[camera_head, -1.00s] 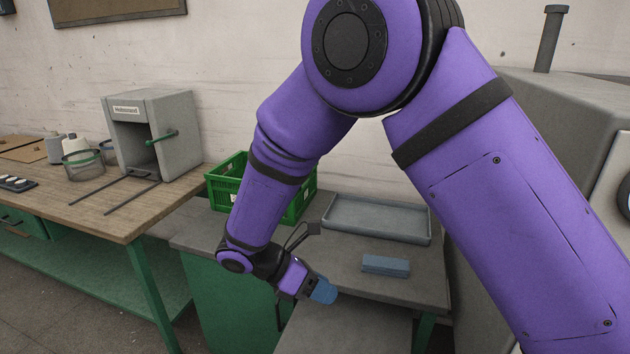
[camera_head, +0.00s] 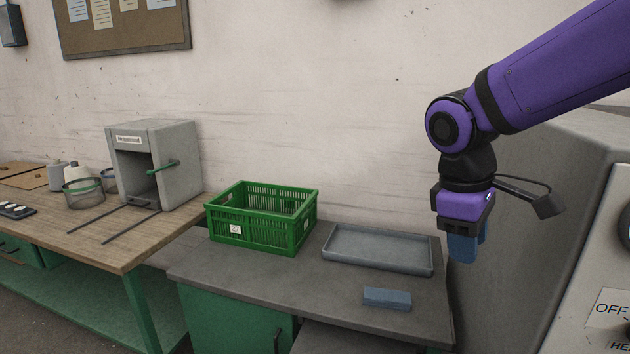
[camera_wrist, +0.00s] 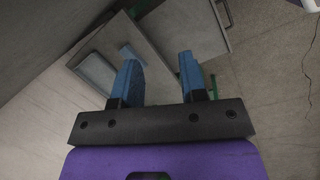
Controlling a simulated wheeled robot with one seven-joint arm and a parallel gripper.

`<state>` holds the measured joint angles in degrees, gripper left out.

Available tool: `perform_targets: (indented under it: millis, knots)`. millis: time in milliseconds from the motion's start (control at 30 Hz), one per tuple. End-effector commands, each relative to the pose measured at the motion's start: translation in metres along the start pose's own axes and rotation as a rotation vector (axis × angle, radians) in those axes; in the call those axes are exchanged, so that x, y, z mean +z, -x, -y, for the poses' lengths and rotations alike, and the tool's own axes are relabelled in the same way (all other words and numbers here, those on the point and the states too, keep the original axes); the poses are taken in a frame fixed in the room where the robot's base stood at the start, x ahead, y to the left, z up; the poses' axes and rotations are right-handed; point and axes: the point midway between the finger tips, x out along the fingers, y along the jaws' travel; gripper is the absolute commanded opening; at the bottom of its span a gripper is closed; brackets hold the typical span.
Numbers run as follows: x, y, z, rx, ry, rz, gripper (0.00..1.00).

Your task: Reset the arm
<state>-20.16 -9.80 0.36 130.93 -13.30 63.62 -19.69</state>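My arm is purple with black joints and comes in from the upper right in the head view. My gripper (camera_head: 466,246) points down at the right, in front of the grey machine and above the floor just right of the table. In the wrist view my gripper (camera_wrist: 158,75) shows two blue fingers standing apart with nothing between them. Below them the wrist view shows the table (camera_wrist: 172,30) and the floor.
A green crate (camera_head: 262,240), a grey tray (camera_head: 335,258) and a blue block (camera_head: 387,298) are on the grey table (camera_head: 290,280). A wooden bench (camera_head: 95,235) with a grey box (camera_head: 185,160) stands left. A large grey machine (camera_head: 530,210) stands close at right.

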Motion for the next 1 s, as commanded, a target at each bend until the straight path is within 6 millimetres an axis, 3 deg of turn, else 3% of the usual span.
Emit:
perform_targets:
  millis: [200, 500, 700, 1000]
  knots:
    - [0.054, 0.018, -0.001, -0.007, -0.278, -0.164, 0.39]
    - [0.116, 0.031, 0.012, -0.016, -0.64, -0.384, 0.39]
    - [0.138, 0.033, 0.022, -0.021, -0.801, -0.486, 0.39]
    - [0.144, 0.033, 0.025, -0.023, -0.852, -0.52, 0.39]
